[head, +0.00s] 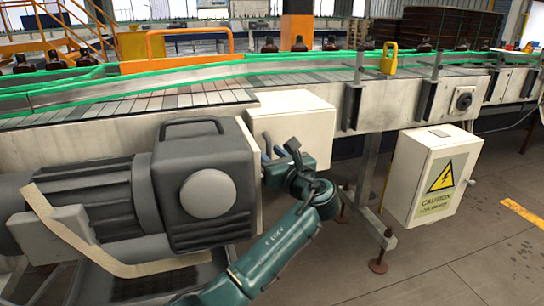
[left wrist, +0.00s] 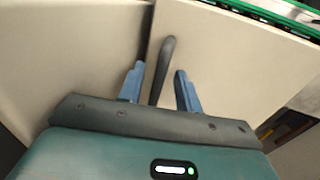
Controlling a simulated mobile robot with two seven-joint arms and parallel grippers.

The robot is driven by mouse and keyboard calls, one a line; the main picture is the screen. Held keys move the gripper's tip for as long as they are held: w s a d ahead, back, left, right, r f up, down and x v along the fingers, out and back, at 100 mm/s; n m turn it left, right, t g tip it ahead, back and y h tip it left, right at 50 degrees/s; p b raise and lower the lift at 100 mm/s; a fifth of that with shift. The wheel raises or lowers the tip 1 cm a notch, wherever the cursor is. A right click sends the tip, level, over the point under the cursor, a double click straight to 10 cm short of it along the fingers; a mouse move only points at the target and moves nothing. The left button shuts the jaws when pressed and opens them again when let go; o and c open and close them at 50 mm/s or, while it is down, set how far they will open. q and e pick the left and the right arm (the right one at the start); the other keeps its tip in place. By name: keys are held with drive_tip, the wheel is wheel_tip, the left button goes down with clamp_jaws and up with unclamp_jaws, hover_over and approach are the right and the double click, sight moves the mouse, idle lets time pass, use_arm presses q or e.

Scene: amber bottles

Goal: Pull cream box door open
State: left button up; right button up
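The cream box (head: 305,128) is mounted under the conveyor's edge, right of the grey motor. In the left wrist view its door (left wrist: 225,75) fills the right part, with a narrow dark seam along its left edge, and looks closed. A dark grey bar handle (left wrist: 163,65) stands near that seam. My left gripper (head: 281,158) is at the box's front. In the left wrist view its blue fingers (left wrist: 159,82) are apart, one on each side of the handle, with visible gaps. The handle's lower end is hidden behind the gripper body. My right gripper is not in view.
A large grey motor (head: 205,175) stands close to the left of my arm. A second cream box with a caution sign (head: 440,190) hangs at the right. The conveyor (head: 220,95) carries amber bottles above. Floor at the lower right is clear.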

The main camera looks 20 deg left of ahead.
use_arm(q)
clamp_jaws()
drive_tip(key=shift+d, duration=0.1)
idle(0.5)
